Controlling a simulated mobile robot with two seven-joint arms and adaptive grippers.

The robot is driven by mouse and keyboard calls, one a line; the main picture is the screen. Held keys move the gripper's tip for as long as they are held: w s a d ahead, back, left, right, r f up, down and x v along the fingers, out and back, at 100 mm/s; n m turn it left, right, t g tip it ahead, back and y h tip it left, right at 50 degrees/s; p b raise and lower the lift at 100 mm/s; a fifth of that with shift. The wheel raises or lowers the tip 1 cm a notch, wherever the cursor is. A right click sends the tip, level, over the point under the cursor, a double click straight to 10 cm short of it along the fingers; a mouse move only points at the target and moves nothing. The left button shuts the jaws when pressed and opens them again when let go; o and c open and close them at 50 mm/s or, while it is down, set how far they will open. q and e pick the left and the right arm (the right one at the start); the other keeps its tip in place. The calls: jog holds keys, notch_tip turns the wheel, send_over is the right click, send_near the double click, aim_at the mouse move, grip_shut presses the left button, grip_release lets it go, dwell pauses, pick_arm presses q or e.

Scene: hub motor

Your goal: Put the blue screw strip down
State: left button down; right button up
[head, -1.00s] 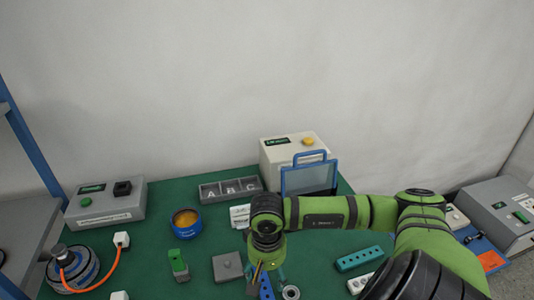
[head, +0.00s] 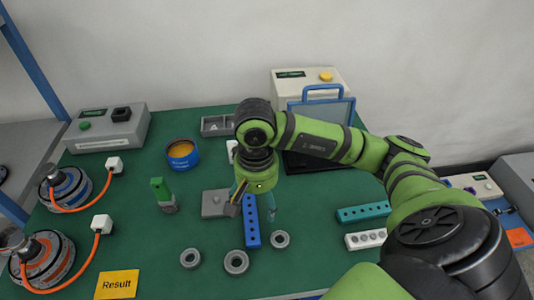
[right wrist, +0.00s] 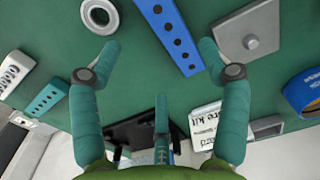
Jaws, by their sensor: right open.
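The blue screw strip (head: 251,225) lies on the green mat below my right gripper, its dark holes in a row along its top. In the right wrist view the strip (right wrist: 172,35) lies between the two spread fingertips and apart from both. My right gripper (head: 254,204) is open and empty above the strip's far end, which it partly hides in the head view. The gripper also shows in the right wrist view (right wrist: 160,58). My left gripper is not in view.
A grey square plate (head: 215,203) lies left of the strip, and several metal rings (head: 236,262) lie near it. A teal strip (head: 363,212) and a white strip (head: 366,239) lie to the right. A yellow Result card (head: 117,284) is at front left.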

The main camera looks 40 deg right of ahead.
aim_at(255, 218)
jog(key=a+f, duration=0.1)
jog(key=f+p, duration=0.1)
jog(key=shift+a+f, duration=0.3)
jog(key=shift+a, duration=0.05)
jog(key=shift+d+f+p, duration=0.2)
jog(key=shift+f+p, duration=0.15)
jog(key=shift+f, duration=1.3)
jog(key=shift+c, duration=0.5)
jog(key=c, duration=1.2)
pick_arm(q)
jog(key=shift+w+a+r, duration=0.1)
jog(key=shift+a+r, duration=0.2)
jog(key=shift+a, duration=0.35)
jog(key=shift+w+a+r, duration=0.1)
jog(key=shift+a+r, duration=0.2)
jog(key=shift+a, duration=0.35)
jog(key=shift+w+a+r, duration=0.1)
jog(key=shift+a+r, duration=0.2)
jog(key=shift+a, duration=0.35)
pick_arm(e)
jog(key=shift+c, duration=0.6)
jog(key=shift+r, duration=0.1)
